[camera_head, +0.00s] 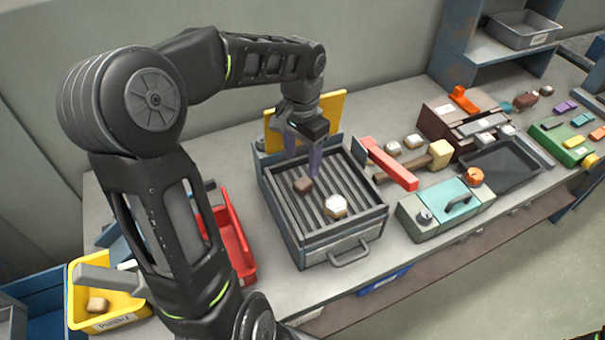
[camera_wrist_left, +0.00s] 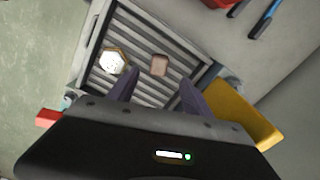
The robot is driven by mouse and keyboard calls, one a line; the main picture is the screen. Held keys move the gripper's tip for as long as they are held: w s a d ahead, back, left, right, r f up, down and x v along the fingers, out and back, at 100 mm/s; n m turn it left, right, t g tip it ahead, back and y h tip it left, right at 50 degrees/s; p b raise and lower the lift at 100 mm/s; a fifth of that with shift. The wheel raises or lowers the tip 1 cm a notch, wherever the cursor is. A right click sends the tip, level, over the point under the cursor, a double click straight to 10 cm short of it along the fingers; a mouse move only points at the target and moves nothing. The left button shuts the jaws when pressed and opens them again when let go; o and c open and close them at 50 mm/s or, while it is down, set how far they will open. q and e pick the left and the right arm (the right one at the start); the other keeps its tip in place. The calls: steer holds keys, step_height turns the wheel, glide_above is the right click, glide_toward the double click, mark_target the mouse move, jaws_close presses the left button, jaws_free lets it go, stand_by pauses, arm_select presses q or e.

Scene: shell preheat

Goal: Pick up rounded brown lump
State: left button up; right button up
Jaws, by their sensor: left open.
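The rounded brown lump (camera_head: 303,185) lies on the slatted grate of a grey box (camera_head: 330,247). It also shows in the left wrist view (camera_wrist_left: 158,65), ahead of my fingers. A pale, faceted lump (camera_head: 336,206) lies on the same grate, to the right and nearer the front; the left wrist view shows it too (camera_wrist_left: 114,61). My left gripper (camera_head: 303,165) is open above the back of the grate, its purple fingers pointing down, with the brown lump close to the fingertips. In the left wrist view its fingers (camera_wrist_left: 160,92) are spread with nothing between them. My right gripper does not show.
A yellow panel (camera_head: 331,113) stands behind the grey box. A red tray (camera_head: 232,247) and a yellow bin (camera_head: 113,286) stand at the left. A teal-topped box (camera_head: 440,212) and a black tray (camera_head: 503,164) stand farther right.

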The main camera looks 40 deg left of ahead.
mark_target(302, 183)
arm_select(q)
steer(key=shift+s+d, duration=0.1)
step_height(302, 183, down, 3)
steer(key=shift+r+b, duration=0.1)
steer(key=shift+b, duration=1)
steer(key=shift+r, duration=0.1)
step_height(302, 183, down, 5)
steer(key=b, duration=0.4)
steer(key=shift+f, duration=0.2)
steer(key=shift+r, duration=0.1)
steer(key=shift+c, duration=0.6)
jaws_close()
